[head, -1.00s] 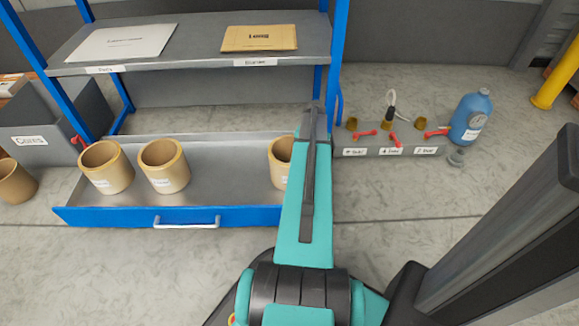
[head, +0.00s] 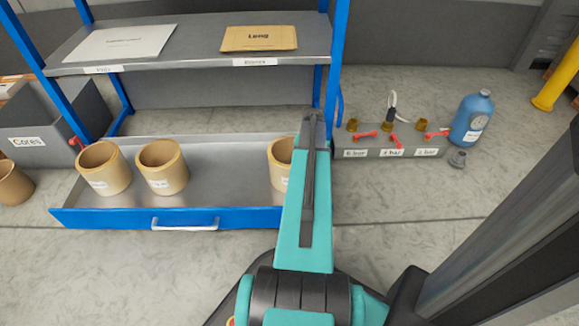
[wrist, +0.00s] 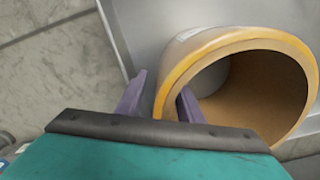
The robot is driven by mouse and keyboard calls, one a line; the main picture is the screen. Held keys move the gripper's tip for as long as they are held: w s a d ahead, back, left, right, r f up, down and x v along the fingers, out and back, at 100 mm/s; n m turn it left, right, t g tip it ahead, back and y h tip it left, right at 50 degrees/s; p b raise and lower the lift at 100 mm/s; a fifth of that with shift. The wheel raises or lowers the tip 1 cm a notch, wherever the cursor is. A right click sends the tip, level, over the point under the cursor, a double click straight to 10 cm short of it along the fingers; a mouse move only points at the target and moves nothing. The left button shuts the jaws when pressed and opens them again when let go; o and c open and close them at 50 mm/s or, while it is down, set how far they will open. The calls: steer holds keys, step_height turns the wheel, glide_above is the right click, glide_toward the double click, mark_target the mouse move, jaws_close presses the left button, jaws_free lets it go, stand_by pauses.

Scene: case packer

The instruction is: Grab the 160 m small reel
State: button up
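Three tan cardboard reels sit upright in the open metal drawer (head: 230,178): a left one (head: 104,168), a middle one (head: 162,167) and a right one (head: 280,155) partly hidden behind my arm. Their white labels are too small to read, so I cannot tell which is the 160 m small reel. In the wrist view a hollow reel (wrist: 225,45) with an orange rim fills the right side. My gripper (wrist: 160,100) is open at its near left wall, one finger outside and the other at the hollow, with the wall between them. In the head view the fingers are hidden.
A blue rack holds a shelf with a white sheet (head: 118,42) and a brown Long envelope (head: 259,38). A grey Cores bin (head: 40,125) and another reel (head: 12,183) are at left. A valve block (head: 390,150) and blue bottle (head: 470,118) stand right.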

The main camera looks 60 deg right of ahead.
jaws_close()
stand_by(1.2)
